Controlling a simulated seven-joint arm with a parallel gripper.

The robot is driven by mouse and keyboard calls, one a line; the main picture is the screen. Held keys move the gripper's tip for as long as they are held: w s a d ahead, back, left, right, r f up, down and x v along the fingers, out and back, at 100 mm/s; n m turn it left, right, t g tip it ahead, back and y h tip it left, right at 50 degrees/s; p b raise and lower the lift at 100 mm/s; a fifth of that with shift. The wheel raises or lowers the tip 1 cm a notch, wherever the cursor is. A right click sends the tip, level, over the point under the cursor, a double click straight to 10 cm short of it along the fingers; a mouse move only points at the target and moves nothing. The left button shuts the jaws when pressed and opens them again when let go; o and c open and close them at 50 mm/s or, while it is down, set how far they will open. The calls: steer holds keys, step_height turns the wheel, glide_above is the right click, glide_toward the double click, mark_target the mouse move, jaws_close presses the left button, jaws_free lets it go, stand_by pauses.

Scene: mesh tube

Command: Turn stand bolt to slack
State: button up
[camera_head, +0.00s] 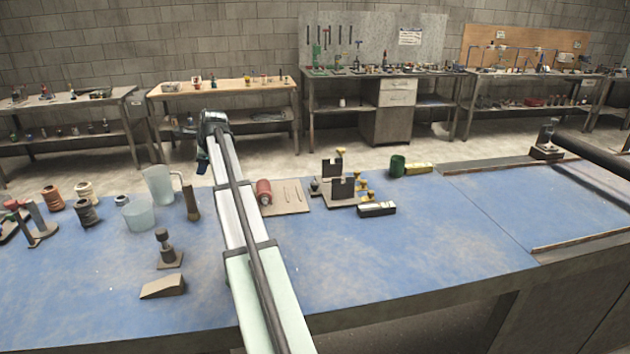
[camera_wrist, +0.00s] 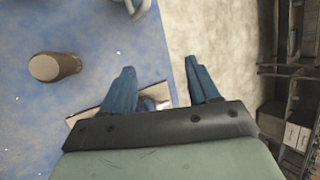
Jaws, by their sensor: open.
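My gripper (camera_head: 202,166) is at the far end of my arm, high near the far table edge in the head view. In the wrist view its two blue fingers (camera_wrist: 163,86) are apart with nothing held between them. A stand with two dark upright plates (camera_head: 343,188) sits right of my arm, with yellow knobs (camera_head: 366,184) beside it. A smaller dark stand with a knob on top (camera_head: 168,250) stands left of my arm. I cannot tell which carries the stand bolt. In the wrist view a board (camera_wrist: 152,99) is partly hidden behind the left finger.
The blue table (camera_head: 420,250) is clear at front right. A red roller (camera_head: 264,192) on a board lies just right of my arm. A brown-grey cylinder (camera_wrist: 55,67) shows in the wrist view.

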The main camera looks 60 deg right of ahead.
steer(key=s+d+r+m+g, duration=0.15)
steer(key=s+d+m, duration=0.35)
steer(key=s+d, duration=1.05)
steer(key=m+g+y, duration=0.1)
steer(key=m, duration=0.3)
glide_toward(315, 183)
steer(key=x, duration=0.8)
steer(key=shift+s, duration=0.1)
steer(key=shift+c, duration=0.2)
steer(key=c, duration=1)
